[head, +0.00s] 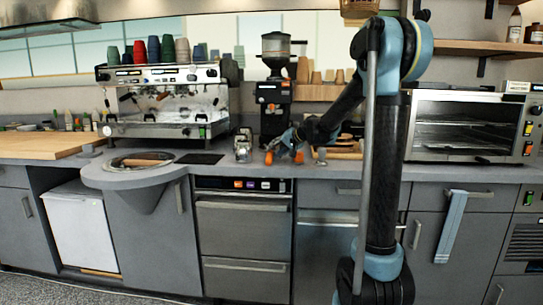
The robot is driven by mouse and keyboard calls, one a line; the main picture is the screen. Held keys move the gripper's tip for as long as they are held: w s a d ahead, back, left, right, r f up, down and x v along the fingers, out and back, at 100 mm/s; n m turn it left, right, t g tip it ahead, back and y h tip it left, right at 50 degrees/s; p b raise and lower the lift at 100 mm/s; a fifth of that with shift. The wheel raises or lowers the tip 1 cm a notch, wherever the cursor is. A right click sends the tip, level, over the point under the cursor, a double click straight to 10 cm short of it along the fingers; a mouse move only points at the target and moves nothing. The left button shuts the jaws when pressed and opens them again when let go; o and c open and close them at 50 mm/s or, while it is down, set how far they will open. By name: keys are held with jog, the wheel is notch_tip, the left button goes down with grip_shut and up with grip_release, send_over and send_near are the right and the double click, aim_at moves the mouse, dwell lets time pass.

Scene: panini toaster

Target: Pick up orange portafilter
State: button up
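My gripper (284,157) is over the counter front, below the black grinder, with its two orange-tipped fingers spread apart. It looks open, and I see nothing held between the fingers. My forearm reaches across from the right and covers part of the counter there.
The black grinder (273,95) stands behind the gripper and a metal item (243,145) to its left. The espresso machine (163,100) with stacked cups is at the left. The toaster oven (468,125) is at the right. A round basin (112,166) is set in the counter.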

jog(key=shift+x, duration=1.2)
grip_shut()
